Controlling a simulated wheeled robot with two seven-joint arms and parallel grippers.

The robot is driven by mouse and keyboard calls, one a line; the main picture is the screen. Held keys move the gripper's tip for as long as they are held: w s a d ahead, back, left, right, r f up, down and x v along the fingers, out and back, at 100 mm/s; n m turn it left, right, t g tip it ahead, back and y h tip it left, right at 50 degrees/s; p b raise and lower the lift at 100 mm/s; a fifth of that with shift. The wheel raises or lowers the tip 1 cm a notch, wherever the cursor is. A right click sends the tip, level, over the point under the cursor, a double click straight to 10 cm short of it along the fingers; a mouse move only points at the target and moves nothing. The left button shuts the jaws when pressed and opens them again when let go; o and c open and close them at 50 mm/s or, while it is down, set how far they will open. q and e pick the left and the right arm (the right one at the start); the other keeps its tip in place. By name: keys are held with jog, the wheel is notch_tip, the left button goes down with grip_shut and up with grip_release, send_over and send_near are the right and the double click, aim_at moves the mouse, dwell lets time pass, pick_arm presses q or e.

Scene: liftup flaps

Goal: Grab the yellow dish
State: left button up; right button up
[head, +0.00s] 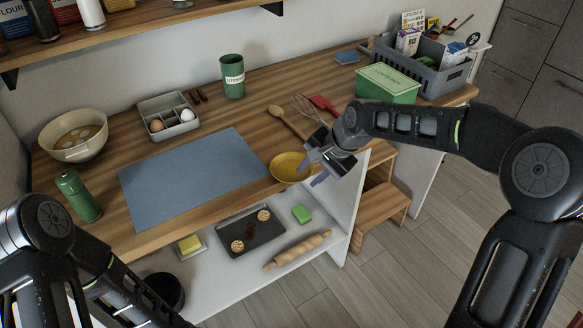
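The yellow dish (288,168) is a small round bowl lying on the wooden counter (240,112), near its front edge and just right of the blue-grey mat. My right gripper (314,170) is at the dish's right side, with its fingers pointing left toward the rim. The two fingers look spread apart, one at the far side and one nearer the front. Whether a finger touches the rim is hard to tell. My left arm comes in at the lower left, and its gripper is out of the picture.
The blue-grey mat (190,178) lies left of the dish. A whisk (310,110), a wooden spoon (288,122) and a green box (388,83) lie behind my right gripper. Below, a white shelf holds a dark tray (262,238) and a rolling pin (297,250).

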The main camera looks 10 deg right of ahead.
jog(key=shift+w+a+f, duration=0.2)
jog(key=shift+f, duration=0.25)
jog(key=shift+c, duration=0.4)
grip_shut()
dwell(0.3)
